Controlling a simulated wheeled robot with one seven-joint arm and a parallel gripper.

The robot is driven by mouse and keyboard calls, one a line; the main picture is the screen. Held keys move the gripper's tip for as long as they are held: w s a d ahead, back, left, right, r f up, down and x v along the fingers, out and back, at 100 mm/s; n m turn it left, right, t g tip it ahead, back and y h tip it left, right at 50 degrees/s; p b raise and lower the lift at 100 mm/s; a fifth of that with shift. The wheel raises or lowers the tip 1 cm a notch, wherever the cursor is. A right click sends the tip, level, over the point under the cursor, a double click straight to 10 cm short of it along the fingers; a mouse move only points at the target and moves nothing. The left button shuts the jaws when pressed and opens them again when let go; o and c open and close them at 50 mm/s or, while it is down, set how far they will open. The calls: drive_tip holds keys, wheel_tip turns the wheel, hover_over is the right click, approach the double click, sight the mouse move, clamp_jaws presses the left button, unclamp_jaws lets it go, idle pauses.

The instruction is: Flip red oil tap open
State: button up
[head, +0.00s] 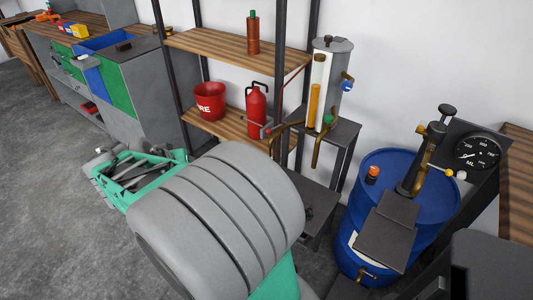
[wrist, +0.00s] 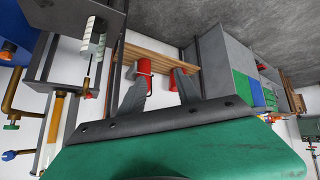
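The red oil tap (head: 267,131) shows in the head view as a small red handle on the end of a brass pipe. The pipe runs left from the grey oil tank (head: 342,80), in front of the fire extinguisher. The handle's exact position is too small to tell. In the wrist view, my gripper (wrist: 158,88) is open and empty, its two dark fingers spread. The shelf lies beyond the fingers, and the tank's pipes are off to the left, apart from them. My gripper cannot be made out for certain in the head view, where my arm fills the foreground.
A wooden shelf (head: 235,46) holds a red bucket (head: 209,100) and a fire extinguisher (head: 256,108). The tank has a green knob (head: 328,119) and a blue tap (head: 347,86). A blue barrel (head: 430,185) with a pump stands right. Open floor lies left.

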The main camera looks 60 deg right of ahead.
sight(267, 132)
drive_tip(key=s+d+f+m+g+h+b, duration=0.2)
drive_tip(key=s+d+f+m+h+b, duration=0.1)
drive_tip(key=d, duration=0.5)
drive_tip(key=s+d+f+m+g+h+b, duration=0.2)
drive_tip(key=s+d+f+h+b, duration=0.15)
drive_tip(key=d, duration=0.45)
drive_tip(key=s+d+r+g+h+b, duration=0.1)
drive_tip(key=s+d, duration=0.1)
drive_tip(key=d, duration=0.2)
drive_tip(key=s+d+m+g+b, duration=0.1)
drive_tip(key=s+d, duration=0.1)
drive_tip(key=d, duration=0.2)
drive_tip(key=s+d+r+m+g+h+b, duration=0.1)
drive_tip(key=s+d, duration=0.1)
drive_tip(key=d, duration=0.2)
drive_tip(key=shift+s+d+r+h, duration=0.1)
drive_tip(key=shift+s+r+h, duration=0.2)
drive_tip(key=shift+h, duration=0.05)
clamp_jaws()
